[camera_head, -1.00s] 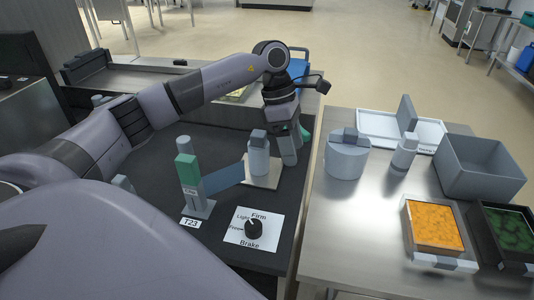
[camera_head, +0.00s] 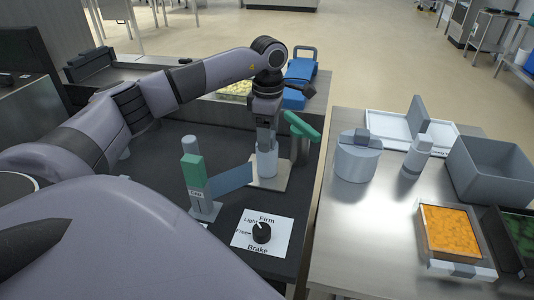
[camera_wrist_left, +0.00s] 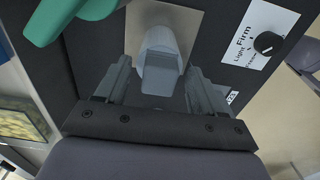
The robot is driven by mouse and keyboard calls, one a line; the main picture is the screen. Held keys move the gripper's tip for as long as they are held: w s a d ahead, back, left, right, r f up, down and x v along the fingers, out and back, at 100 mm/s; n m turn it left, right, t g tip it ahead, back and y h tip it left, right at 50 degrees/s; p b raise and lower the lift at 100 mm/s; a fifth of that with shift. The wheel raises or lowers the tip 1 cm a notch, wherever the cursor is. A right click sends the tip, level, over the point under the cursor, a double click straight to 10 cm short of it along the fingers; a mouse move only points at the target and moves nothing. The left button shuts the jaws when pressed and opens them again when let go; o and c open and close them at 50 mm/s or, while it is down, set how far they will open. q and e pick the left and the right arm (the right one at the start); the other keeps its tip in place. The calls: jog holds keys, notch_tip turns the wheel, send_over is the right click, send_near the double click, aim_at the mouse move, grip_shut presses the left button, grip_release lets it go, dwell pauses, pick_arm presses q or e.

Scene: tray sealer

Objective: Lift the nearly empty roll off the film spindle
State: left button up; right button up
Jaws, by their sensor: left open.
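The nearly empty roll (camera_head: 267,163) is a pale upright cylinder on the film spindle, over a light square plate (camera_head: 283,174) on the dark machine top. My left gripper (camera_head: 267,143) points down over it and hides its upper part. In the left wrist view, the roll (camera_wrist_left: 158,42) with a grey block-like top (camera_wrist_left: 158,80) lies between the two fingers of the open gripper (camera_wrist_left: 157,84). Gaps show on both sides, so the fingers do not visibly touch it. The spindle itself is hidden. My right gripper is not in view.
A green-handled lever (camera_head: 302,126) stands close right of the gripper. A green-topped post (camera_head: 194,172) with a blue-grey panel (camera_head: 231,178) stands left. A brake knob (camera_head: 261,232) is in front. The right table holds a larger grey cylinder (camera_head: 358,160), a bottle (camera_head: 416,157) and a bin (camera_head: 490,172).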

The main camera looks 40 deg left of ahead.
pick_arm(q)
grip_shut()
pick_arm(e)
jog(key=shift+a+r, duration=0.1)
